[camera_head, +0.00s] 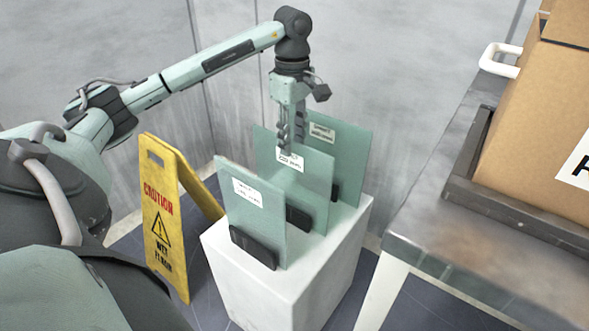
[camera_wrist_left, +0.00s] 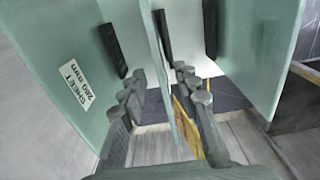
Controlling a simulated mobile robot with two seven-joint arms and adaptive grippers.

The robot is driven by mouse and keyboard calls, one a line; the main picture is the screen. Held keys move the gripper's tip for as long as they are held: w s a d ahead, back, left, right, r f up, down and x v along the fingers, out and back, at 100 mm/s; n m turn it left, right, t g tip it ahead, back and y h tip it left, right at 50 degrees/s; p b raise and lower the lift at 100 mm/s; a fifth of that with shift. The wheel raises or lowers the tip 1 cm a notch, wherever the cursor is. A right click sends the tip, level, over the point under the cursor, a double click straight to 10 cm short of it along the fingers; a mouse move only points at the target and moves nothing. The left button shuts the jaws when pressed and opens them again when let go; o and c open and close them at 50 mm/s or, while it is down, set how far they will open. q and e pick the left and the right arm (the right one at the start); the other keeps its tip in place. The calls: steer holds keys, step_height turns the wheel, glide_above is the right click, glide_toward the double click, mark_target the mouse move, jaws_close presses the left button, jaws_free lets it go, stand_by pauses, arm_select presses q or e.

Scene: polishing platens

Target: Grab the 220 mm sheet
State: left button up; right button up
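Three pale green glass sheets stand upright in dark holders on a white pedestal (camera_head: 335,255): a front sheet (camera_head: 262,222), a middle sheet (camera_head: 318,178) and a back sheet (camera_head: 352,150). Their labels are too blurred to read in the head view. In the left wrist view, the left-hand sheet (camera_wrist_left: 42,60) reads "SHEET 280 mm". My left gripper (camera_head: 289,143) points down at the top of the middle sheet. In the left wrist view, its open fingers (camera_wrist_left: 160,82) stand on either side of the middle sheet, seen nearly edge-on, with a gap showing. My right gripper is out of view.
A yellow caution sign (camera_head: 163,215) stands left of the pedestal. A metal table (camera_head: 440,225) is at the right, with a cardboard box (camera_head: 535,125) on it. Grey walls rise behind the pedestal. The neighbouring sheets flank the left gripper closely.

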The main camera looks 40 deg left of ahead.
mark_target(291, 161)
arm_select(q)
steer(key=f, duration=0.6)
steer(key=shift+s+a+f, duration=0.15)
steer(key=shift+s+f, duration=0.05)
steer(key=shift+f, duration=0.05)
jaws_close()
steer(key=shift+w+r, duration=0.1)
steer(key=shift+r, duration=0.05)
